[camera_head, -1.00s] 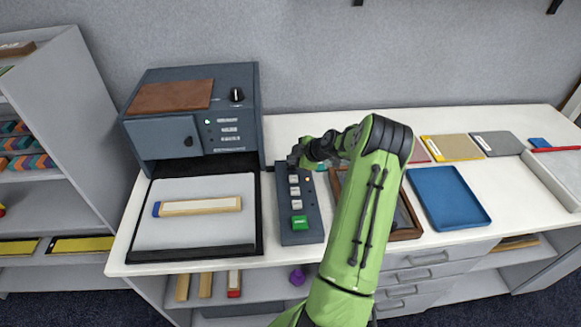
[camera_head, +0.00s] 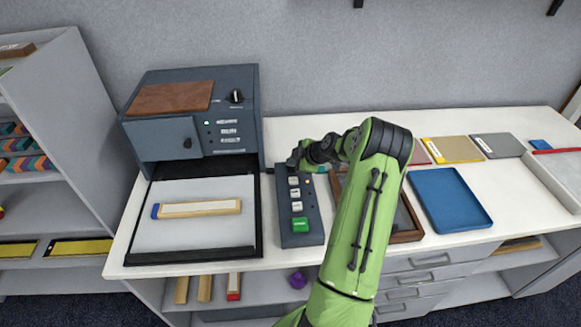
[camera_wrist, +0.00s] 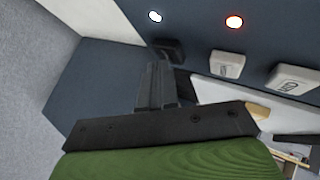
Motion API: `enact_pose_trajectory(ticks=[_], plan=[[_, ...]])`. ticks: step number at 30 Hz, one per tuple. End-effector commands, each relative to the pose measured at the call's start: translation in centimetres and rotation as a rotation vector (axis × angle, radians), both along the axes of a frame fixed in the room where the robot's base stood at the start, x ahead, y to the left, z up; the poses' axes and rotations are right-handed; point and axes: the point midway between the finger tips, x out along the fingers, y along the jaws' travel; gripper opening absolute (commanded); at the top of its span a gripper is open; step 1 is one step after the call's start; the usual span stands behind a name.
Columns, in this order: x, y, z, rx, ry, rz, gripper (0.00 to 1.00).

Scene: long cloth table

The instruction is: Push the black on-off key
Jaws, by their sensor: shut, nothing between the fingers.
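The control panel (camera_head: 287,210) is a dark blue-grey slab with a row of keys on the table. The black on-off key (camera_wrist: 170,49) shows at the panel's far end in the wrist view, partly covered by my fingers. In the head view my gripper hides it. My gripper (camera_wrist: 158,72) is shut and empty, its fingertips at the near edge of the black key. I cannot tell whether they press on it. In the head view my gripper (camera_head: 294,162) is low over the far end of the panel.
White keys (camera_head: 295,193) and a green key (camera_head: 300,225) lie nearer on the panel. A small orange lamp (camera_wrist: 234,21) glows beside the white keys. A blue-grey machine (camera_head: 230,110) stands left of the gripper, and a brown-framed tray (camera_head: 410,234) right of the panel.

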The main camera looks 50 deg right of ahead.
Motion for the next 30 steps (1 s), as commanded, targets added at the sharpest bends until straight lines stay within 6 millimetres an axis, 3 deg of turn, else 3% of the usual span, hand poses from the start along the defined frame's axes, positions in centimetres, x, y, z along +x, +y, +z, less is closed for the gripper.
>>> enact_pose_trajectory(ticks=[12,21,30], plan=[[0.0,0.0,-0.2,0.000,0.001,0.001,0.00],[0.0,0.0,1.4,-0.001,0.000,-0.001,0.00],[0.0,0.0,1.6,-0.001,0.001,-0.001,0.00]])
